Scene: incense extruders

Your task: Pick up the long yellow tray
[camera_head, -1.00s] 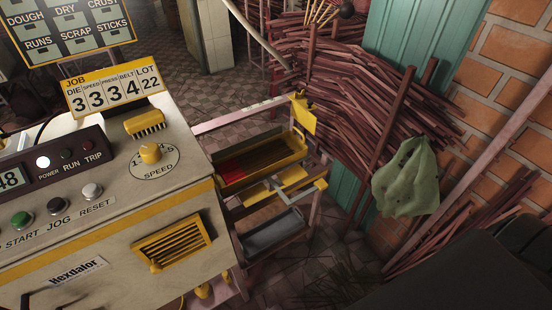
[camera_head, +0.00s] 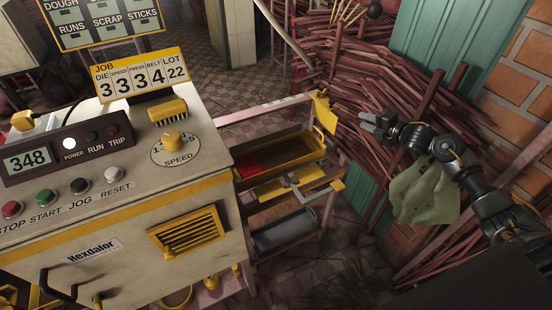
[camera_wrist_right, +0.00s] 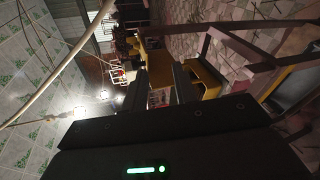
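The long yellow tray (camera_head: 287,166) lies on the pink frame right of the machine in the head view. Its inside is dark, with a red patch at its left end. My right gripper (camera_head: 368,124) is to the right of the tray and apart from it, in front of the stick pile. In the right wrist view my right gripper (camera_wrist_right: 160,85) has its two fingers apart with nothing between them. A yellow part shows beside the fingers there, but I cannot tell whether it is the tray. My left gripper is in neither view.
The cream machine (camera_head: 120,225) with its buttons fills the left. A pink frame (camera_head: 262,113) runs around the tray. A smaller yellow tray (camera_head: 300,184) and a grey bin (camera_head: 285,234) sit below. A green cloth bag (camera_head: 425,195) hangs below my right arm.

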